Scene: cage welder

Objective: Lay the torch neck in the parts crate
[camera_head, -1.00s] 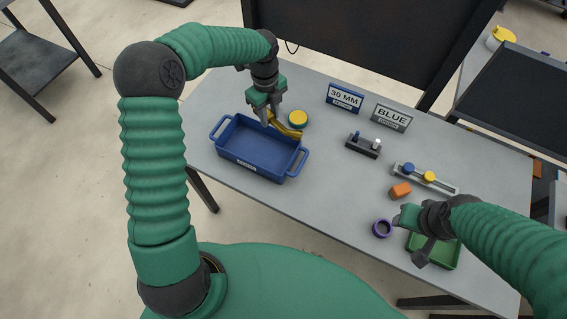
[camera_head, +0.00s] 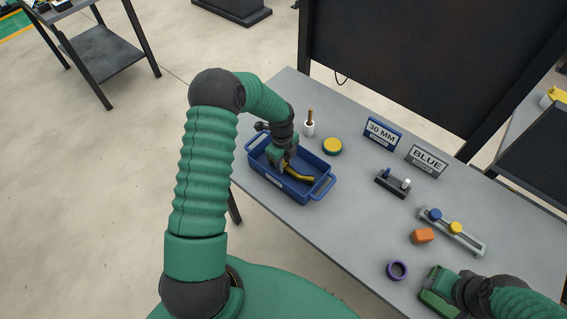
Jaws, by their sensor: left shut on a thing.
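The torch neck (camera_head: 299,176) is a bent yellow piece. My left gripper (camera_head: 281,165) is shut on one end of it, over the inside of the blue parts crate (camera_head: 318,193). The neck's free end points right, within the crate's walls; I cannot tell whether it touches the crate floor. The gripper's fingertips are partly hidden by the hand.
A white cup with a brown handle (camera_head: 309,124) and a yellow-topped round tin (camera_head: 332,146) stand behind the crate. Signs "30 MM" (camera_head: 383,134) and "BLUE" (camera_head: 427,160) stand at the back. An orange block (camera_head: 423,236), purple ring (camera_head: 397,270) and grey rack (camera_head: 463,238) lie right.

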